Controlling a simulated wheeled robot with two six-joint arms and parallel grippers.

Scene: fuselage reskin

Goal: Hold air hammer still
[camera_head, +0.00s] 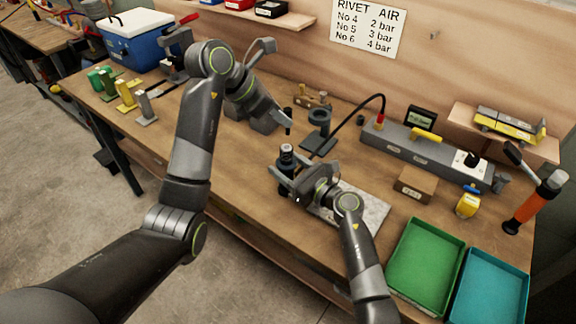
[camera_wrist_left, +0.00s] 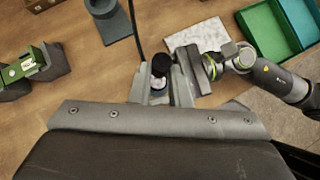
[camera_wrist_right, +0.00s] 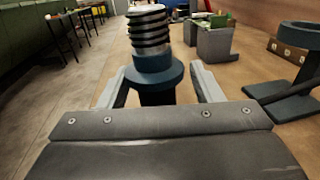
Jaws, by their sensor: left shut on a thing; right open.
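The air hammer (camera_head: 286,154) stands upright, with a dark body and a coiled silver spring at its top end. In the right wrist view its spring and blue-grey collar (camera_wrist_right: 154,73) rise between the fingers of my right gripper (camera_wrist_right: 158,88). My right gripper (camera_head: 287,183) is open around the hammer; I cannot tell whether either finger touches it. My left gripper (camera_head: 280,119) is higher and behind, shut on a small dark cylindrical piece (camera_head: 288,116) above the hammer. In the left wrist view that piece (camera_wrist_left: 160,67) is between the fingers, and the hammer beneath is largely hidden.
A dark ring stand (camera_head: 319,118) is behind the hammer. A pale plate (camera_head: 367,208) lies under my right wrist. A long grey unit (camera_head: 410,146) with a black cable stands at the back right. Green (camera_head: 427,255) and teal (camera_head: 490,290) trays occupy the right front.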

